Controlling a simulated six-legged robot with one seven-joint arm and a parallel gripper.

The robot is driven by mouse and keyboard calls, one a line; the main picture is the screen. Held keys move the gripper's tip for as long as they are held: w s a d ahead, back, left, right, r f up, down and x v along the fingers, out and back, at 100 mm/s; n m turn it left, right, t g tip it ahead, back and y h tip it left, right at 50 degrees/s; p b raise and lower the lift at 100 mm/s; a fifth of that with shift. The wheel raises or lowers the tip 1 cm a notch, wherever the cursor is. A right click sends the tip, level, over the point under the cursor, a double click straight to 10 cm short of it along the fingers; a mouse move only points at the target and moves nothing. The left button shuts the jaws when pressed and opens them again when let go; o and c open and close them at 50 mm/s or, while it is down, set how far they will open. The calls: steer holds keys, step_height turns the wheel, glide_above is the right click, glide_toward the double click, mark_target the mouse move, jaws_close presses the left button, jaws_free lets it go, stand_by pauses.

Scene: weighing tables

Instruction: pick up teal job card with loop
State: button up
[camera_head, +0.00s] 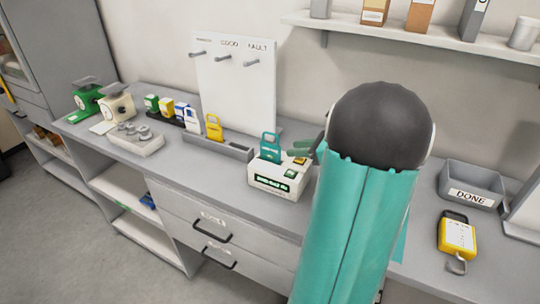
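The teal job card (270,147) stands upright in the top of a cream device (278,182) on the grey table, its loop at the upper end. What seems to be my gripper (303,148) shows as small green parts just right of the card, mostly hidden behind the arm. A gap shows between it and the card. Whether its fingers are open or shut is not clear.
A pegboard (235,85) stands behind. Scales (117,103) stand at left.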

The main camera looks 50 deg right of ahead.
mark_target(270, 151)
steer(key=x, duration=1)
steer(key=shift+f, duration=0.25)
jaws_close()
